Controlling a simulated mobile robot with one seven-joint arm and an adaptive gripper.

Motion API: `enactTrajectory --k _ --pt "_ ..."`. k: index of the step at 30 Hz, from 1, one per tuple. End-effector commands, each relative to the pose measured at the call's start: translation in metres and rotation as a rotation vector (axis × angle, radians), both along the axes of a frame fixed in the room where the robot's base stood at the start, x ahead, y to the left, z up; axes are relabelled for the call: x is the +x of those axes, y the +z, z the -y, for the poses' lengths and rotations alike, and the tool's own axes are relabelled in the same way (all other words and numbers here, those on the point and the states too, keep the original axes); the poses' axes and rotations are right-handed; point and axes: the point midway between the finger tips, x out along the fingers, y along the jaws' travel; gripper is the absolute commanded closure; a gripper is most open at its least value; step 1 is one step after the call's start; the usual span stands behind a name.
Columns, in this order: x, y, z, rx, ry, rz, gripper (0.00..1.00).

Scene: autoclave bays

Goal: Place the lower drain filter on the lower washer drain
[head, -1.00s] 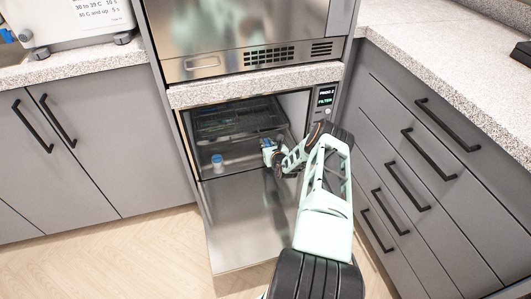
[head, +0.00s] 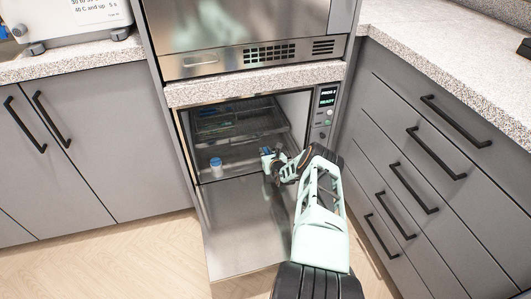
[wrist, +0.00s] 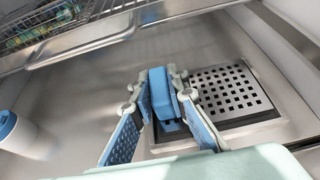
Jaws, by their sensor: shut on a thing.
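The lower drain filter (wrist: 232,90) shows in the wrist view as a square perforated metal plate, with a blue block-like grip (wrist: 161,85) to its left. The plate lies at the lower washer drain (wrist: 262,122), a rectangular recess in the steel floor, and looks about level with it. My gripper (wrist: 158,72) is shut on the blue grip, one blue-padded finger on each side. The fingers hide where grip and plate meet. In the head view my gripper (head: 271,158) is inside the lower washer, and the plate is too small to make out.
A white bottle with a blue cap (head: 216,167) stands on the left of the washer floor. A wire rack (wrist: 70,30) is behind. The washer door (head: 240,225) is folded down. The display (head: 327,96) seems to read READY.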

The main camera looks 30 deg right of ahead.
Motion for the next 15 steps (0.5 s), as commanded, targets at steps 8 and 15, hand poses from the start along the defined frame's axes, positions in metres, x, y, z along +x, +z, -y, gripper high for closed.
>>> enactTrajectory --k 8,15 --pt "-0.0002 -0.003 -0.0003 0.0 0.0 -0.001 0.69" --pt "-0.0002 -0.0027 -0.0002 0.0 0.0 -0.001 0.69"
